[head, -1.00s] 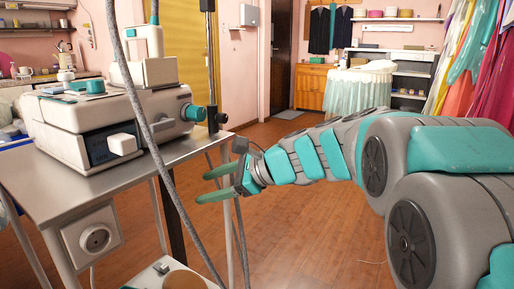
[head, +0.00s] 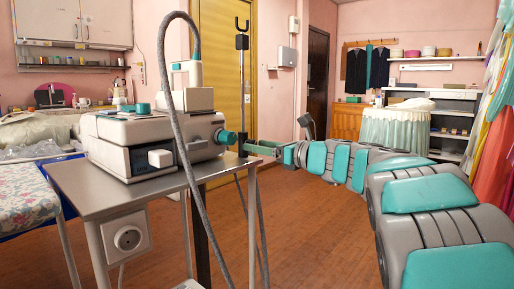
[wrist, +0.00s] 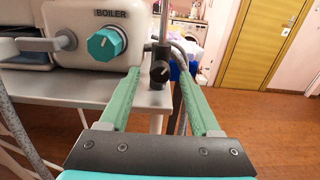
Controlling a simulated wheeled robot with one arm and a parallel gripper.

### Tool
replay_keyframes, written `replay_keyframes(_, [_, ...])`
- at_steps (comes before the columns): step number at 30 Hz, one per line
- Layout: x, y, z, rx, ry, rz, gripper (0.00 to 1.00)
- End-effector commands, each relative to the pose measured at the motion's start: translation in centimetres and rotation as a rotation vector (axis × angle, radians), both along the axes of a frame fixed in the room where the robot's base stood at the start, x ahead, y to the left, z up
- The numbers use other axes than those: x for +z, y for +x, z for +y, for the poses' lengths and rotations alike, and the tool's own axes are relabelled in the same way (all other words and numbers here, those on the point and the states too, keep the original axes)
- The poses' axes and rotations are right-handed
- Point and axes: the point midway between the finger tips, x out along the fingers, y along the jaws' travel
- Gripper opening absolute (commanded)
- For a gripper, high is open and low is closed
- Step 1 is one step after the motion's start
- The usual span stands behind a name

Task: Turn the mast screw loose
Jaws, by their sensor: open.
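The mast screw is a dark knob (wrist: 160,72) with a pale mark on its face, low on the thin upright mast (wrist: 163,25). In the head view the mast (head: 242,85) stands at the right end of the table, with a hook at its top. My gripper (wrist: 158,78) is open, with one green finger on each side of the knob in the wrist view. I cannot tell whether the fingers touch it. In the head view my gripper (head: 255,147) reaches the mast from the right, level, and the screw is hard to make out there.
The boiler (head: 150,140) with its teal dial (wrist: 105,44) sits on the metal table (head: 100,192), close left of the mast. A grey hose (head: 175,100) arches in front of it, and cables hang below the table edge. The floor (head: 310,225) at right is open.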

Motion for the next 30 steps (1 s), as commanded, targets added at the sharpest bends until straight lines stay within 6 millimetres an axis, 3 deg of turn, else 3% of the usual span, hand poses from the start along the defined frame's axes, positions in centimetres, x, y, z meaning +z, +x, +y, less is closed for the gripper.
replay_keyframes(13, [-0.01, 0.81, 1.05, 0.0, -0.001, -0.001, 0.64])
replay_keyframes(30, [-0.04, 0.8, 1.05, 0.0, -0.001, 0.0, 0.01])
